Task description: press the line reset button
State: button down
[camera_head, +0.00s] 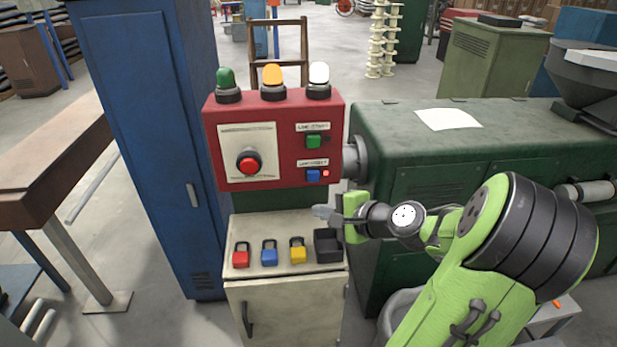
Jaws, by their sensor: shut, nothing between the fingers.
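A red control box (273,115) stands in the middle of the head view. On its right side are a green button (313,141) and, below it, a blue button (313,175), each under a small white label. The lower label seems to read "line reset", but the print is blurred. A large red mushroom button (249,163) sits on a pale plate at the left. My gripper (322,212) is shut and empty, pointing left, below the blue button and apart from it.
A pale cabinet (285,295) stands below the box, bearing red (241,257), blue (269,255) and yellow (297,253) padlocks and a dark bin (328,247) beneath my gripper. A blue locker (138,130) stands left, a green machine (460,150) right.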

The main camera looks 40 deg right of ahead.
aim_at(313, 176)
jog(key=shift+w+d, duration=0.1)
jog(key=w+d, duration=0.4)
jog(key=w, duration=0.3)
jog(key=shift+d+p, duration=0.4)
jog(key=shift+p, duration=0.05)
jog(key=shift+w, duration=0.1)
dwell(1.5)
jog(key=shift+w+d+p, duration=0.25)
jog(key=shift+p, duration=0.05)
